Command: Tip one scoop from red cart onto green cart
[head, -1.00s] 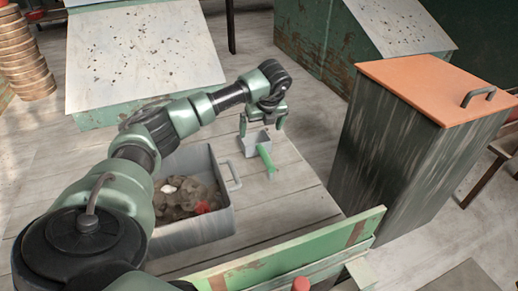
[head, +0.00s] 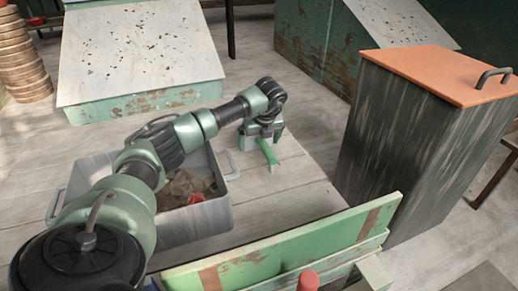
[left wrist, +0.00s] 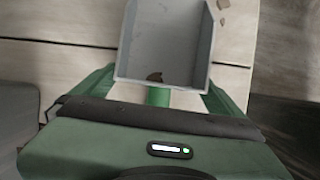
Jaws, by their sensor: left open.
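A small grey scoop with a green handle (head: 267,152) lies on the pale plank surface, right of a grey tub. In the left wrist view its open grey pan (left wrist: 168,45) faces the camera, with a small dark crumb inside. My left gripper (head: 261,132) is open, low over the scoop; in the left wrist view its fingers stand either side of the green handle (left wrist: 158,96), apart from it. The grey tub (head: 197,225) holds brown clay lumps and something red, partly hidden by my left arm. My right gripper is not in view. I cannot tell which cart is which.
A green board (head: 290,255) with a rusty strip and a red knob (head: 307,281) stand at the front. A tall dark bin with an orange lid (head: 440,72) stands right. Slanted speckled tops (head: 140,50) stand behind. The planks around the scoop are mostly clear.

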